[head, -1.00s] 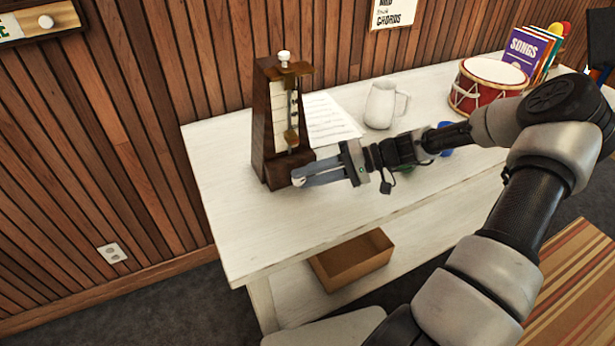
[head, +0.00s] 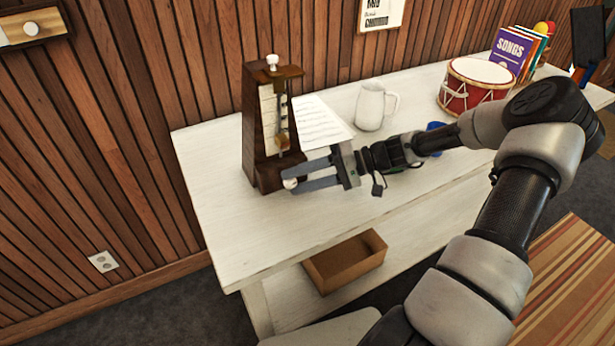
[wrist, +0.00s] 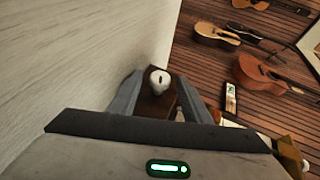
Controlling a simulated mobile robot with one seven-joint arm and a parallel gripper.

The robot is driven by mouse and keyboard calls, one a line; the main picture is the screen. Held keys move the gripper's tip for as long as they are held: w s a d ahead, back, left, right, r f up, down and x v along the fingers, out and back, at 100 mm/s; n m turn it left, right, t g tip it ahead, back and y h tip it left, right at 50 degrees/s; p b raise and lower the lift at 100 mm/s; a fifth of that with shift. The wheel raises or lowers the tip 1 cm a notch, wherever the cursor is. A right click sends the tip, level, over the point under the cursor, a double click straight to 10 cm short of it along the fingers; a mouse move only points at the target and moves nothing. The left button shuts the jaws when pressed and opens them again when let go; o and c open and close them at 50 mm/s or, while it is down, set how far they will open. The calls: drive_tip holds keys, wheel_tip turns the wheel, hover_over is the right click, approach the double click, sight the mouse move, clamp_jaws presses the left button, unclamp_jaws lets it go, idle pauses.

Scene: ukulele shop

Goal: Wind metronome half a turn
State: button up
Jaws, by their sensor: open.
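The dark wooden metronome (head: 256,130) stands upright near the left end of the white bench. Its pale scale plate and pendulum face right, with a white knob (head: 272,62) on top. A round white winding knob (head: 290,184) sits low on its side; in the wrist view this knob (wrist: 160,80), with a dark slot, lies between the fingertips. My gripper (head: 287,181) is open, with one finger on each side of the winding knob. In the wrist view, my gripper (wrist: 160,92) shows gaps between fingers and knob.
The white bench (head: 225,225) carries a sheet of music (head: 320,125), a white mug (head: 371,105), a red drum (head: 474,85) and songbooks (head: 512,48). A blue item (head: 436,126) is partly behind my arm. A cardboard box (head: 345,262) sits on the lower shelf.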

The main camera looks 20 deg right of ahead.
drive_tip(key=p+v, duration=0.1)
drive_tip(key=v, duration=1.6)
drive_tip(key=shift+d+p, duration=0.15)
drive_tip(key=shift+p, duration=0.2)
drive_tip(key=shift+o, duration=0.2)
drive_tip(key=shift+s, duration=0.1)
